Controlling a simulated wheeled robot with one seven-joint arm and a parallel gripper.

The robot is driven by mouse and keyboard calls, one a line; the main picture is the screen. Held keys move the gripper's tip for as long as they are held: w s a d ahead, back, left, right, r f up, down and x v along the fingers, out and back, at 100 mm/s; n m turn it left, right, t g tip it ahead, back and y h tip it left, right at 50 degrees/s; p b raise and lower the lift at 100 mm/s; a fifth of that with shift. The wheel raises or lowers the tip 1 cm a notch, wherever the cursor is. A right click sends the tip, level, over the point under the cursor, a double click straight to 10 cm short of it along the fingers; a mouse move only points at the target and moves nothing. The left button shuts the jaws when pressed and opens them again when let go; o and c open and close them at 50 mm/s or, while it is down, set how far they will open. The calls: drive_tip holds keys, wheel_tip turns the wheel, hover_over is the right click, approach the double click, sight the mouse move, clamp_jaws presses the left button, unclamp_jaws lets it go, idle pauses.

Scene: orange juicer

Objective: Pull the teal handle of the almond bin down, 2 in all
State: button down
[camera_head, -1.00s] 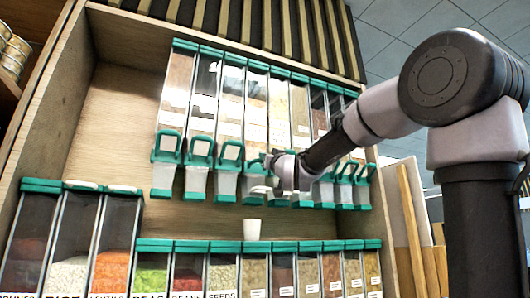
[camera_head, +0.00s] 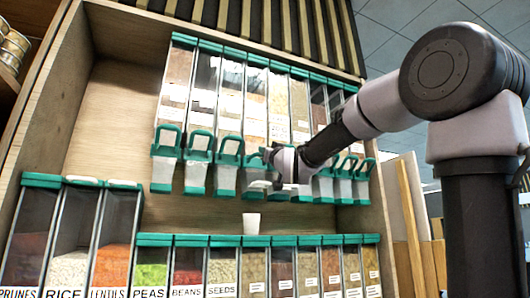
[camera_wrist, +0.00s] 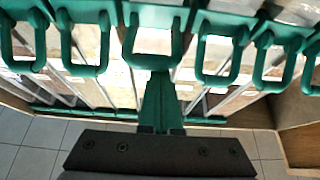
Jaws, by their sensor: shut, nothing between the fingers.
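My gripper (camera_head: 268,154) is shut and empty, in front of the upper row of bins. In the wrist view its closed fingers (camera_wrist: 158,78) reach up to the lower bar of the middle teal handle (camera_wrist: 148,62); whether they touch it I cannot tell. In the head view a teal handle (camera_head: 254,161) shows just left of my gripper, partly hidden. I cannot read which bin holds almonds. A white cup (camera_head: 251,223) stands upright below the upper bins, near and beneath my gripper.
More teal handles hang close on both sides, such as one to the left (camera_head: 230,151) and one to the right (camera_wrist: 222,78). A lower row of labelled, lidded bins (camera_head: 190,240) stands below. The wooden cabinet side (camera_head: 45,120) bounds the left.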

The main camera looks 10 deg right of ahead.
drive_tip(key=v, duration=0.8)
drive_tip(key=shift+f, duration=0.25)
drive_tip(key=shift+s, duration=0.15)
idle(0.7)
drive_tip(key=s+d+f+m+g+h, duration=0.2)
drive_tip(key=d+f+g, duration=0.15)
drive_tip(key=f, duration=0.65)
drive_tip(key=s+d+f+m+g+h, duration=0.15)
drive_tip(key=f+g, duration=0.35)
drive_tip(key=f, duration=0.5)
drive_tip(key=s+f+m+g+y, duration=0.1)
drive_tip(key=s+f+m+g, duration=0.2)
drive_tip(key=s+f+g, duration=0.5)
drive_tip(key=s+f, duration=0.6)
drive_tip(key=f, duration=0.1)
drive_tip(key=shift+d+f, duration=0.2)
drive_tip(key=shift+f, duration=0.15)
